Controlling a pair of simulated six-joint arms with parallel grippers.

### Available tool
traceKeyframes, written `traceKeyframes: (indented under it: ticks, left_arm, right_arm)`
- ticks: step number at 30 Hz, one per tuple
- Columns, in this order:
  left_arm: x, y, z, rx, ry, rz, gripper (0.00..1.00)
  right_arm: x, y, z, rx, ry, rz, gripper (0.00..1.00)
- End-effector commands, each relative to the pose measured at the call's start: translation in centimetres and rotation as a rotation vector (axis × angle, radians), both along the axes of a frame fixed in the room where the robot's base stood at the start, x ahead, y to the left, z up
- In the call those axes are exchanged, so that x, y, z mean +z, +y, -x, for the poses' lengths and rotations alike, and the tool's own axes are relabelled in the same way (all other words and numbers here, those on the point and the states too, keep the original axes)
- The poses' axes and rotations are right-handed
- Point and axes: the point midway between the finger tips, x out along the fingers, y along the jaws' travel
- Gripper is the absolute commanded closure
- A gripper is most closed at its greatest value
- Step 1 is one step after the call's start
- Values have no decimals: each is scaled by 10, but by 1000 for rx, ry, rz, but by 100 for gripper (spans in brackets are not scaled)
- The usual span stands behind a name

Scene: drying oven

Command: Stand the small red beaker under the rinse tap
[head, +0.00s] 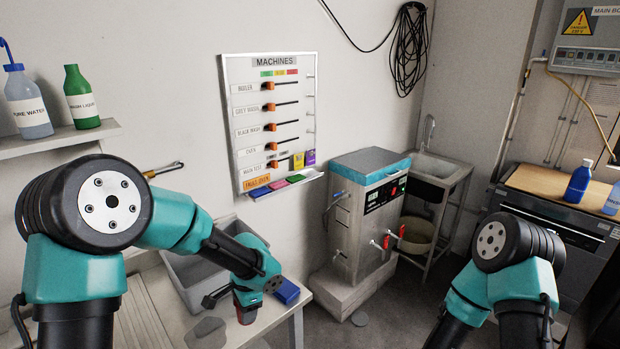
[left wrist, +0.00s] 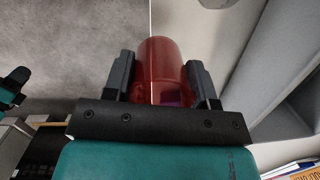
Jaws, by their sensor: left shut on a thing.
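A small red beaker (left wrist: 163,75) is held between the two fingers of my left gripper (left wrist: 163,90) in the left wrist view. In the head view the beaker (head: 246,314) shows as a small red patch below my left gripper (head: 245,300), near the front part of the bench; whether it touches the bench is unclear. A brass tap-like fitting (head: 164,169) sticks out from the wall above a grey basin, partly behind my left arm. Another tap (head: 430,128) rises over the corner sink. No label marks the rinse tap.
The grey basin (head: 185,285) stands on the bench, with a blue block (head: 287,291) right of my left gripper. A grey machine (head: 365,215) with red-handled outlets stands beyond the bench. Bottles (head: 82,98) stand on the left shelf. Flat grey patches (head: 205,332) lie on the bench.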

Motion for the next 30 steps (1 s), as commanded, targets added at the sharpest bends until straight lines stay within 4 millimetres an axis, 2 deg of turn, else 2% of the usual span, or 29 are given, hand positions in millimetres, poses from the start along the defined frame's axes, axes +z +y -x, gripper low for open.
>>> traceKeyframes:
  ticks: [1,6,10,15,30]
  left_arm:
    - [6,7,-12,114,-6,4,71]
    - [23,24,-38,455,1,21,71]
    - [32,31,-49,614,12,32,71]
    - [35,34,-52,681,19,37,71]
    - [35,34,-52,676,18,36,71]
  right_arm:
    - [0,0,0,0,0,0,57]
    - [0,0,0,0,0,0,57]
    - [0,0,0,0,0,0,57]
    - [0,0,0,0,0,0,57]
    - [0,0,0,0,0,0,57]
